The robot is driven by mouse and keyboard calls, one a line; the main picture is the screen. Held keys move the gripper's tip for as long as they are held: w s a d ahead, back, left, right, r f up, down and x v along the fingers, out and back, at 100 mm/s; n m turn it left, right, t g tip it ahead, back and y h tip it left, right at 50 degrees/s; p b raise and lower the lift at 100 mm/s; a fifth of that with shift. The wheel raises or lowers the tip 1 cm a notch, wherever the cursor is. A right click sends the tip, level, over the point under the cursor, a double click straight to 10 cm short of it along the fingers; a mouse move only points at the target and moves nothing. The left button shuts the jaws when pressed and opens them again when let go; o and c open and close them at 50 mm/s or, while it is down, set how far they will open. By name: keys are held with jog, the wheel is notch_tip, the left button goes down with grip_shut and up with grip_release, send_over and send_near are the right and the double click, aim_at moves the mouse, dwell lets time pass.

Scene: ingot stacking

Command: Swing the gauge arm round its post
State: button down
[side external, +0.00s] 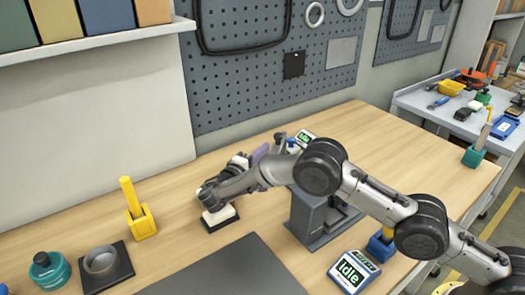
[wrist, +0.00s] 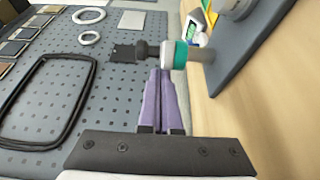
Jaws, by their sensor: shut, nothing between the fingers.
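My gripper (side external: 262,151) is shut and empty in the side view, its purple fingers pointing toward the grey stand (side external: 312,220). In the wrist view my gripper (wrist: 160,73) has its two fingertips together. Just beyond them lies a short bar with a dark knob (wrist: 142,50) and white and teal collars (wrist: 179,54), seemingly the gauge arm. It runs to a grey plate (wrist: 245,45) at the right. I cannot tell whether the fingertips touch the bar. In the side view the bar end is small and partly hidden by my arm.
A black-and-white block (side external: 220,217) sits below my wrist. A yellow holder (side external: 140,222), a dark ring fixture (side external: 102,262) and a teal pot (side external: 48,270) stand at the left. A display reading Idle (side external: 350,270) is at the front. The back-left wooden tabletop is clear.

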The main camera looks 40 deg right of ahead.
jog(key=shift+s, duration=0.1)
jog(key=shift+s+d+n+t+y, duration=0.35)
jog(key=shift+s+d+t, duration=0.25)
jog(key=shift+s, duration=0.3)
jog(key=shift+s+d+n+t+y, duration=0.25)
jog(key=shift+s+d+n+t, duration=0.25)
jog(key=shift+s, duration=0.35)
jog(key=v, duration=1.1)
jog(key=shift+a, duration=0.4)
jog(key=shift+w, duration=0.15)
